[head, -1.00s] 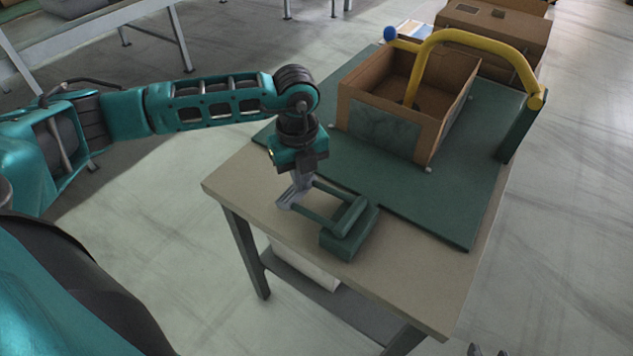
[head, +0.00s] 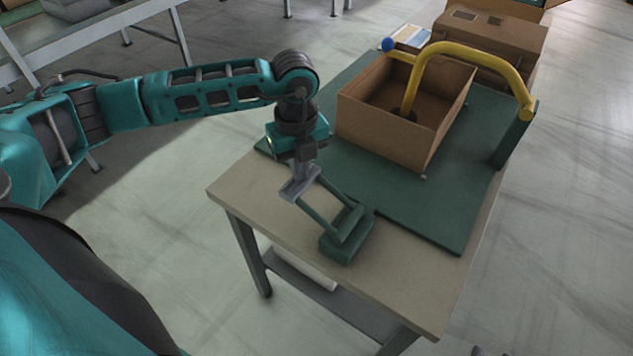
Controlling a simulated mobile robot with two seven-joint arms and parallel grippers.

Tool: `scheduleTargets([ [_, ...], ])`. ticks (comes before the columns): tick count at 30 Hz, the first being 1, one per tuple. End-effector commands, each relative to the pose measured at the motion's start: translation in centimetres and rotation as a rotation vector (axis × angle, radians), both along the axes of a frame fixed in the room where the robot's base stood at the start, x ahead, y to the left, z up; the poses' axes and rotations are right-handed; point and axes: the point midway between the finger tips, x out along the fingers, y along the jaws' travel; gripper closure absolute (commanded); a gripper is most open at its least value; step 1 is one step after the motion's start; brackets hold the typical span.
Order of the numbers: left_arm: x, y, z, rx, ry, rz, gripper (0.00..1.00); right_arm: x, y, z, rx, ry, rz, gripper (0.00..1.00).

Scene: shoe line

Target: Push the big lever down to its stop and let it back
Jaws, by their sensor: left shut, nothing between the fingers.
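A green lever device sits on the near part of the table. Its lever (head: 322,215) is a frame of two thin bars, slanting up and left from a green base block (head: 345,248). My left gripper (head: 294,194) is shut and empty, pointing down at the lever's free end. Its fingertips look to be at that end, but I cannot tell whether they touch. Small dark tips at the bottom right edge may be my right gripper (head: 478,351); too little shows to tell its state.
An open cardboard box (head: 385,135) stands on a dark green board (head: 430,222). A yellow curved bar (head: 470,50) arches over it, with a blue knob (head: 388,44) nearby. A brown carton (head: 490,38) stands behind. The table's near right top (head: 405,285) is bare.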

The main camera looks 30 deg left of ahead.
Motion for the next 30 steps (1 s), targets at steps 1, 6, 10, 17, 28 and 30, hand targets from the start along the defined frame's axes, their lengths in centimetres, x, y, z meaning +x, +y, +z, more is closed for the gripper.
scheduleTargets([
  [1,0.0,0.0,0.9,-0.001,-0.001,0.000,1.00,0.0,0.1,0.8,0.002,-0.001,0.000,0.57],
  [6,0.0,0.0,2.4,-0.001,-0.001,0.000,1.00,0.0,0.4,2.1,0.009,-0.001,-0.001,0.57],
  [10,0.0,0.0,3.6,0.000,0.000,-0.001,1.00,0.0,0.4,3.0,0.010,0.000,0.000,0.57],
  [17,0.0,0.0,5.6,-0.001,-0.002,0.000,1.00,-0.1,0.5,4.2,0.010,0.001,0.000,0.57],
  [28,0.0,0.0,6.3,0.000,0.000,0.000,1.00,-0.1,0.4,4.5,0.007,0.003,0.003,0.57],
  [30,0.0,0.0,6.3,0.000,0.000,0.000,1.00,-0.1,0.4,4.5,0.007,0.003,0.005,0.57],
])
